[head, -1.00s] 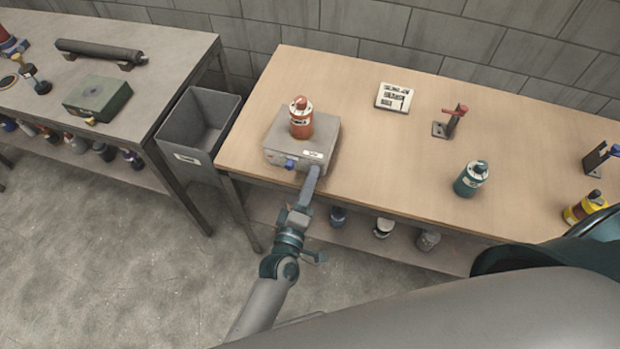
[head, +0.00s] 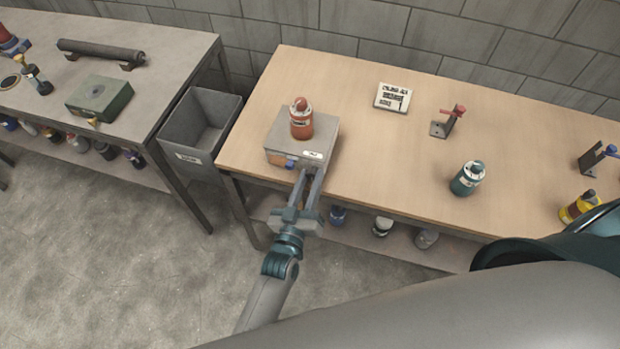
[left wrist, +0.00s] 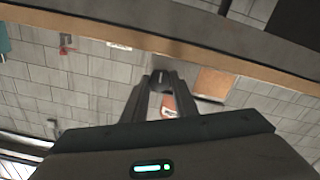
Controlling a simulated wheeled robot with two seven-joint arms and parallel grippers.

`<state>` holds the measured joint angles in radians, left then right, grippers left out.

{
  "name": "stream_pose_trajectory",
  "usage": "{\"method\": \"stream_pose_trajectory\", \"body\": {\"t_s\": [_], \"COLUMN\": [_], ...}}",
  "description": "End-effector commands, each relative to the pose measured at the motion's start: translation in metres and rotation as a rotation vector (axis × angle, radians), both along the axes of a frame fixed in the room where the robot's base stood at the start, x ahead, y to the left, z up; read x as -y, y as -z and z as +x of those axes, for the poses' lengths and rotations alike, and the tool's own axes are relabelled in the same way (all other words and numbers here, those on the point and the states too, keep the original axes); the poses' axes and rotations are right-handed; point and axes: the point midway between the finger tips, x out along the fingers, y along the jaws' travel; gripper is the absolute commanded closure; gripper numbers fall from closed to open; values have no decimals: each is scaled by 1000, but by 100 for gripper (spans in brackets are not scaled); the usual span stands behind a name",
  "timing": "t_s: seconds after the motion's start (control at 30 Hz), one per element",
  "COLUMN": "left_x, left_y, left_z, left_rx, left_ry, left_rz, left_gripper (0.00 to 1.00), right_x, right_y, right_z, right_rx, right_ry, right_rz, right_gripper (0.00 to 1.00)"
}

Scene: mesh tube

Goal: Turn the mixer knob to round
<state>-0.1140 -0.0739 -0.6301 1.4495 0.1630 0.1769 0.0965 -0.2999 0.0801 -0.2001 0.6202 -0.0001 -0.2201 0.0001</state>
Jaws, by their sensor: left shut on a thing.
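The mixer is taken to be the grey box (head: 283,143) at the left front of the wooden table, with an orange bottle (head: 301,121) upright on it. Its front has a small white label (head: 313,155), too small to read, an orange-brown patch and a blue knob (head: 290,164). My left gripper (head: 311,172) is at the box's front, just right of the blue knob, fingers side by side. In the left wrist view, the fingertips close around a small dark knob (left wrist: 160,77); the fingers hide part of it. My right gripper is not in view.
A grey bin (head: 199,125) stands between the wooden table (head: 370,150) and a left bench (head: 150,80) with a green box (head: 99,97).

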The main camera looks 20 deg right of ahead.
Motion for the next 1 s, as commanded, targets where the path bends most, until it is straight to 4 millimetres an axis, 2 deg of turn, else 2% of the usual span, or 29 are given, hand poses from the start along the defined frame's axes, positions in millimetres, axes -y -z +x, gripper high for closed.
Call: {"method": "stream_pose_trajectory", "body": {"t_s": [0.4,0.93,0.97,1.0], "left_x": [0,0,0,0], "left_y": [2,3,3,3], "left_z": [-1,-1,-1,-1], "left_rx": [130,147,147,147], "left_ry": [2,1,1,1], "left_rz": [202,229,228,227], "left_gripper": [97,97,70,60], "right_x": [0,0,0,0], "right_y": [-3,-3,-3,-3], "right_z": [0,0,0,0], "right_rx": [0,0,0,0], "right_ry": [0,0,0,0], "right_rz": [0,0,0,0], "right_gripper": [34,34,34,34]}}
